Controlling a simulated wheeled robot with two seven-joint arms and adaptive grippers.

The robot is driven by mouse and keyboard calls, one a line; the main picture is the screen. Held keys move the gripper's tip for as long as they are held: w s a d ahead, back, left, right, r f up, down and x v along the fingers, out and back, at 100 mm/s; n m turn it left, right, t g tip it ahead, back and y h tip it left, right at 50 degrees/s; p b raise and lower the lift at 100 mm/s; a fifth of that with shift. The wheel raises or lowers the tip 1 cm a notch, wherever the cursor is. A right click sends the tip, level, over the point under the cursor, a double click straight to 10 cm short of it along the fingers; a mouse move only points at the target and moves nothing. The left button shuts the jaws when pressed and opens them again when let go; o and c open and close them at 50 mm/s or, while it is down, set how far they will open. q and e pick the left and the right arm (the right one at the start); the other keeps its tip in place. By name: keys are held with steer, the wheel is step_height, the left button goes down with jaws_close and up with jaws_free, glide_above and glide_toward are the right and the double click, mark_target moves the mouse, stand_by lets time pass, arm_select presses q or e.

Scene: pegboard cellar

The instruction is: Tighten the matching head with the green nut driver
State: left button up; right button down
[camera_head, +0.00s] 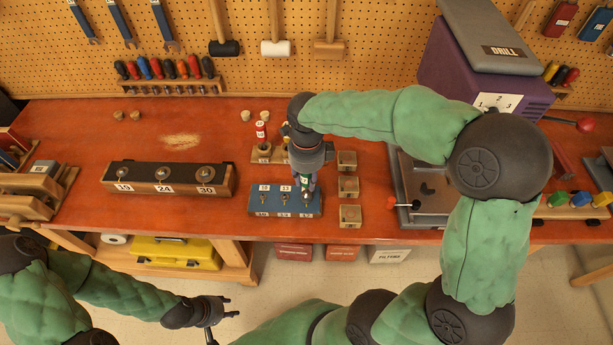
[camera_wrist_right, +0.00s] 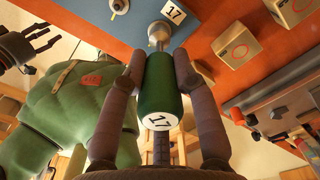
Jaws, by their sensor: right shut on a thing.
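The green nut driver (camera_wrist_right: 162,85), with 17 on its handle end, is upright in my right gripper (camera_wrist_right: 162,70), which is shut around its handle. In the head view my right gripper (camera_head: 304,180) is above the right end of the blue block (camera_head: 260,208) and hides much of the driver. In the right wrist view the driver's tip (camera_wrist_right: 158,33) is at the block by the 17 label (camera_wrist_right: 174,13); whether it sits on the head is unclear. Another head (camera_wrist_right: 118,6) stands beside it. My left gripper (camera_head: 222,306) is open and empty, away from the bench.
A black-fronted rack (camera_head: 168,178) labelled 19, 24 and 30 stands to the left. A purple drill machine (camera_head: 470,70) is at right.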

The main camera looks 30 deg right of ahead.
steer(key=shift+r+p, duration=2.4)
steer(key=shift+r, duration=1.25)
steer(key=c, duration=1.8)
jaws_free()
steer(key=shift+c, duration=0.2)
jaws_close()
